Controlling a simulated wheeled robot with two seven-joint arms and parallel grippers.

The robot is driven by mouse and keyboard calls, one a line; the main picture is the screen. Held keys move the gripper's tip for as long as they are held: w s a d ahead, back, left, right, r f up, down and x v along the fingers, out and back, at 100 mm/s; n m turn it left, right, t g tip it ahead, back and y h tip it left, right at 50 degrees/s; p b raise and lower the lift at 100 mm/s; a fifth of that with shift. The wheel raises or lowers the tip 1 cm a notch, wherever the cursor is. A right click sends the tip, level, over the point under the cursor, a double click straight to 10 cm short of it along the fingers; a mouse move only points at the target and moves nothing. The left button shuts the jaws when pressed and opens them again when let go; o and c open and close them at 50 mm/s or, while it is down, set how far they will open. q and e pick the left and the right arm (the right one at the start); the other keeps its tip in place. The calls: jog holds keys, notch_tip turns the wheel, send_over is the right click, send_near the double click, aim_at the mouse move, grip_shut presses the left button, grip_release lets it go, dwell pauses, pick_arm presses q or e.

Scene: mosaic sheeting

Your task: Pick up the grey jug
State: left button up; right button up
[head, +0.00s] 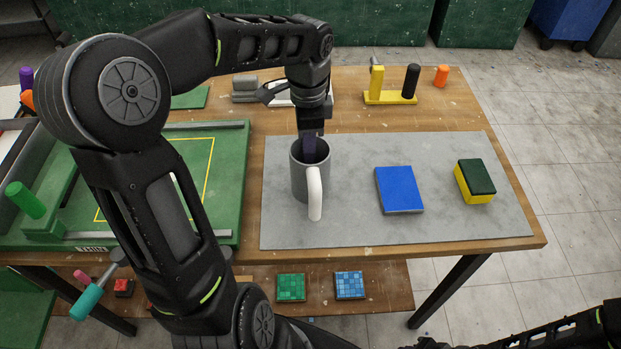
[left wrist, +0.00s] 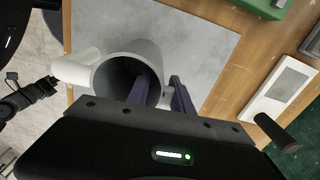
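The grey jug (head: 298,180) stands upright on the grey mat (head: 345,225), its pale handle facing the near side. It also shows in the left wrist view (left wrist: 112,62), seen from above with its open mouth. My left gripper (head: 311,148) points down at the jug's rim. In the left wrist view its two dark fingers (left wrist: 160,95) straddle the wall, one inside the mouth and one outside. They stand apart, with a gap showing around the wall. My right arm shows at the lower right of the head view; its fingers cannot be made out.
A blue block (head: 399,189) and a green-and-yellow sponge (head: 475,181) lie to the right on the mat. A green board (head: 225,185) is to the left. A yellow stand (head: 390,97) with a black-handled tool is behind. The mat's front right is clear.

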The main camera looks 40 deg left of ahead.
pick_arm(q)
jog(key=shift+f, duration=0.95)
grip_shut()
dwell(1.1)
